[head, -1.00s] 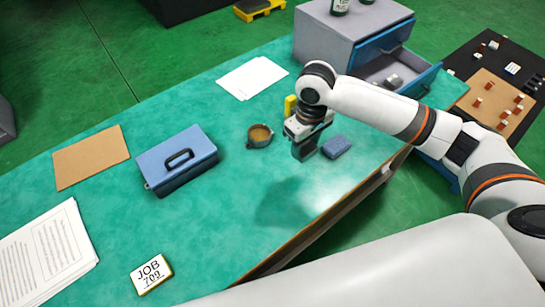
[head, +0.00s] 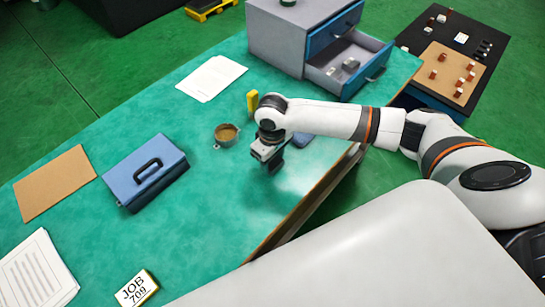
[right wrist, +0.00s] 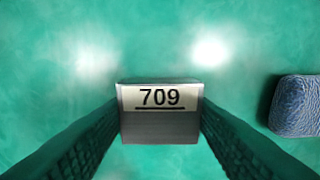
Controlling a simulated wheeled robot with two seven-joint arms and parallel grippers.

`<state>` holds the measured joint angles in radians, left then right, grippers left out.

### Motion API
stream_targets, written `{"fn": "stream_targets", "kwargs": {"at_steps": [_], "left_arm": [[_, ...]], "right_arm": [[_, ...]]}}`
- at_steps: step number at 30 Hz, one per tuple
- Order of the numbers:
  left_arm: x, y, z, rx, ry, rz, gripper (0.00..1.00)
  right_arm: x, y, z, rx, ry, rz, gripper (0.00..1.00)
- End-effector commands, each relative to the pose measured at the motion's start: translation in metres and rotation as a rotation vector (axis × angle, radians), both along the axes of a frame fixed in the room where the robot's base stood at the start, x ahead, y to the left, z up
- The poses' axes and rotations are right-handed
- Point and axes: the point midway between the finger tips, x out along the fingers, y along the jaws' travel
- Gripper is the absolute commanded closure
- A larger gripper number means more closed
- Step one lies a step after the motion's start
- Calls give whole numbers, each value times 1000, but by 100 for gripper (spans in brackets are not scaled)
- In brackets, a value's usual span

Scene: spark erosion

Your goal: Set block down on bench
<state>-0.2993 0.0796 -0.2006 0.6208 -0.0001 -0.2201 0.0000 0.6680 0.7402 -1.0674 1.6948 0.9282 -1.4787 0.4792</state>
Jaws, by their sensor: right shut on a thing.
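The block (right wrist: 160,128) is a grey metal piece with a pale label reading 709, seen in the right wrist view. My right gripper (right wrist: 160,112) is shut on it, with a dark finger on each side. In the head view the right gripper (head: 271,164) points down over the bench (head: 205,235), right of the brown cup. The block is hard to make out there. Green bench top shows around the block; I cannot tell whether the block touches it. My left gripper is not in view.
A blue sponge (right wrist: 296,105) lies right of the block; my arm partly covers it in the head view. A cup (head: 226,134), yellow object (head: 252,102), blue box (head: 147,172) and JOB 709 card (head: 136,289) are on the bench. Bench between gripper and card is clear.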

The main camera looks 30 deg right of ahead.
Motion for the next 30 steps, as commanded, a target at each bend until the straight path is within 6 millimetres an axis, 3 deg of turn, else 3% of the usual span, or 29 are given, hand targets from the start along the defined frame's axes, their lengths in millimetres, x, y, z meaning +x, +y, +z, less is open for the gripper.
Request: {"fn": "stream_targets", "kwargs": {"at_steps": [3, 4, 8, 20, 30], "left_arm": [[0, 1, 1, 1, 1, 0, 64], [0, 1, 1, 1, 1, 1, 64], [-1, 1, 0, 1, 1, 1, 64], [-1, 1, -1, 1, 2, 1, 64], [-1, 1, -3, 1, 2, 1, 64]], "right_arm": [[1, 0, -1, 1, -2, 0, 90], [0, 0, -3, 0, 0, 0, 49], [0, 0, -2, 0, 0, 0, 29], [1, 0, 7, 0, -2, 0, 29], [1, 0, 76, 1, -6, 1, 29]]}}
